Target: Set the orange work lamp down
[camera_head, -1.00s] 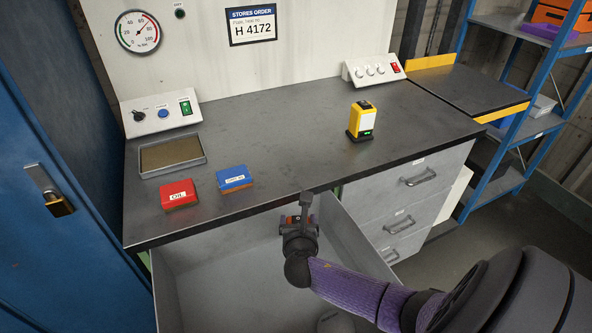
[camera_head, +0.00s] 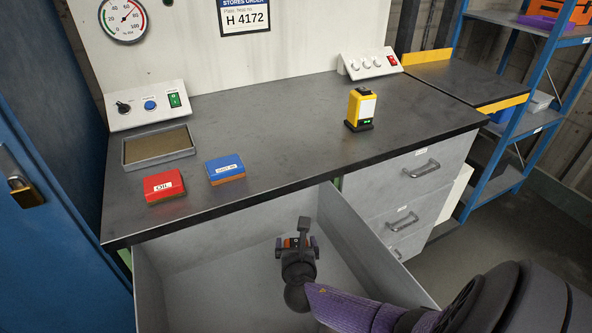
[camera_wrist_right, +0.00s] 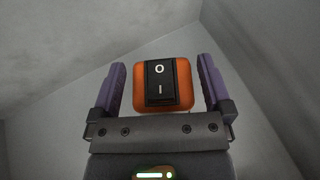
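The orange work lamp (camera_wrist_right: 140,88), with a black rocker switch (camera_wrist_right: 168,84), is inside the open grey drawer. My right gripper (camera_head: 296,246) reaches down into the drawer. In the right wrist view, its two purple fingers (camera_wrist_right: 163,75) stand on either side of the lamp, with narrow gaps showing between the fingers and the lamp. The gripper looks open around it. In the head view only a little of the lamp (camera_head: 291,242) shows between the fingers. Its underside is hidden, so I cannot tell for sure that it touches the drawer floor. My left gripper is not in view.
The open drawer (camera_head: 215,285) has walls around my right gripper and free floor to its left. On the bench (camera_head: 290,130) above are a red box (camera_head: 163,187), a blue box (camera_head: 225,169), a shallow tray (camera_head: 158,147) and a yellow device (camera_head: 360,108).

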